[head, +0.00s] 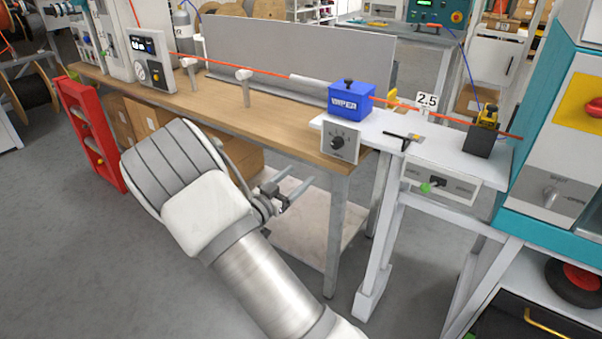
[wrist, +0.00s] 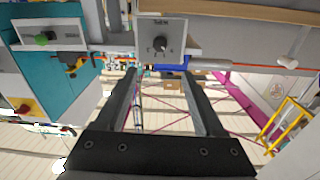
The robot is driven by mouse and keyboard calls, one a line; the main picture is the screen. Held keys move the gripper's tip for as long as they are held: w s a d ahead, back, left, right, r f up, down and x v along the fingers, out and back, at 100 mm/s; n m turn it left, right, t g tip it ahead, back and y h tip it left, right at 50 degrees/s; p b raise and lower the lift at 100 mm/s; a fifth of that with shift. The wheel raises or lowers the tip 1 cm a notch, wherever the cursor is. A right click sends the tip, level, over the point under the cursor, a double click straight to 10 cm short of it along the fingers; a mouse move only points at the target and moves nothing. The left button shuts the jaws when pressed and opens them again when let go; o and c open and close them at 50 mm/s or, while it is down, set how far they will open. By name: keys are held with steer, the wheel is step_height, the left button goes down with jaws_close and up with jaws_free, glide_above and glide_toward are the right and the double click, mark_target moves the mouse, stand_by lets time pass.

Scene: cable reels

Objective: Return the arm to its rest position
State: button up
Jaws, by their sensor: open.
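My arm reaches up from the bottom of the head view and bends in front of the wooden bench (head: 225,100). My gripper (head: 299,184) is in front of the bench, below the level of its top, and points right. Its two fingers are apart with nothing seen between them. In the wrist view my gripper (wrist: 160,72) also shows two spread dark fingers with an empty gap. That view looks upside down, with the control box and its black knob (wrist: 160,45) beyond the fingertips. The gripper appears clear of the bench leg (head: 338,235) in the head view.
An orange cable (head: 215,65) runs above the bench through a blue box (head: 350,101) to a black block with a yellow top (head: 483,140). A white side table (head: 400,128) and a teal machine (head: 547,110) stand right. A red rack (head: 97,140) stands left. Grey floor (head: 60,240) is open at left.

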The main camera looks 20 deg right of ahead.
steer(key=w+a+r+n+t+y, duration=0.15)
steer(key=a+r+y, duration=0.25)
steer(key=r+y, duration=0.45)
steer(key=s+a+r+n+y, duration=0.4)
steer(key=s+a+y, duration=0.1)
steer(key=s+y, duration=0.1)
steer(key=s+d+r+n+g, duration=0.1)
steer(key=s+d+n+g, duration=0.15)
steer(key=s, duration=1.25)
steer(key=s+d+r+n+g, duration=0.1)
steer(key=s+d+n+g, duration=0.2)
steer(key=s, duration=1.2)
step_height(320, 180, up, 13)
steer(key=w+a+g+p, duration=0.1)
steer(key=p, duration=1.2)
steer(key=shift+a, duration=0.2)
steer(key=shift+f, duration=0.1)
